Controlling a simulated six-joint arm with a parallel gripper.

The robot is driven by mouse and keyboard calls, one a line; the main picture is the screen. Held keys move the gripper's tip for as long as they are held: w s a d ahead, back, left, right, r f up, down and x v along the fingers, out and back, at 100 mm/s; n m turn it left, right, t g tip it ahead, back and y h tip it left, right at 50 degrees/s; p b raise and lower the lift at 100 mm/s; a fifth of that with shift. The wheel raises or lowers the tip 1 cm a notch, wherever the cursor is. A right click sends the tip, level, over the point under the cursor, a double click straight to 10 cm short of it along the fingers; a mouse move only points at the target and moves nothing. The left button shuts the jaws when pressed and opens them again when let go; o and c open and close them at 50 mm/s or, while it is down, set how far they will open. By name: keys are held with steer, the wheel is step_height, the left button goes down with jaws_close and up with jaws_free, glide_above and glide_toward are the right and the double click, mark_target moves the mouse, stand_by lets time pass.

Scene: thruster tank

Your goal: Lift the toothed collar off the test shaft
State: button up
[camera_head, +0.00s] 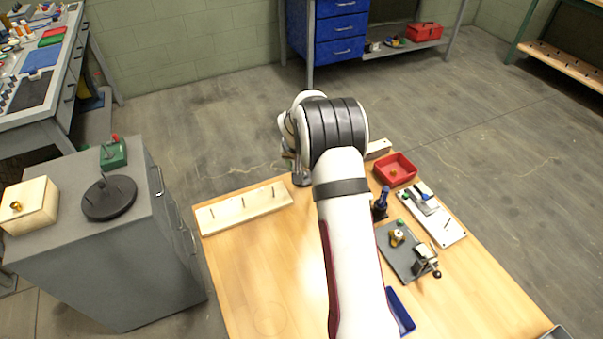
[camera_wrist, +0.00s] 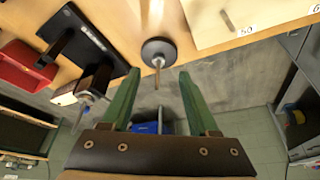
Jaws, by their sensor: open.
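A grey round piece (camera_wrist: 158,48) with a tan upright shaft (camera_wrist: 158,72) stands at the table edge in the wrist view. The round piece also shows in the head view (camera_head: 301,179), partly behind my arm. I cannot make out teeth, or whether this piece is the collar or a base. My gripper (camera_wrist: 159,73) has two green fingers, spread wide and empty. In the picture the shaft's tip lies between the fingertips; no contact is visible. In the head view my gripper is mostly hidden behind my wrist.
A pale pegged board (camera_head: 243,208) lies left of the round piece. A pale block (camera_head: 378,149), red tray (camera_head: 395,169), white plate (camera_head: 440,222) and dark plate with a clamp (camera_head: 399,262) are to the right. The table's left front is clear. A grey cabinet (camera_head: 110,270) stands left.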

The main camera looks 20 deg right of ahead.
steer(key=x, duration=0.5)
steer(key=shift+d+f, duration=0.15)
steer(key=shift+f, duration=0.05)
jaws_close()
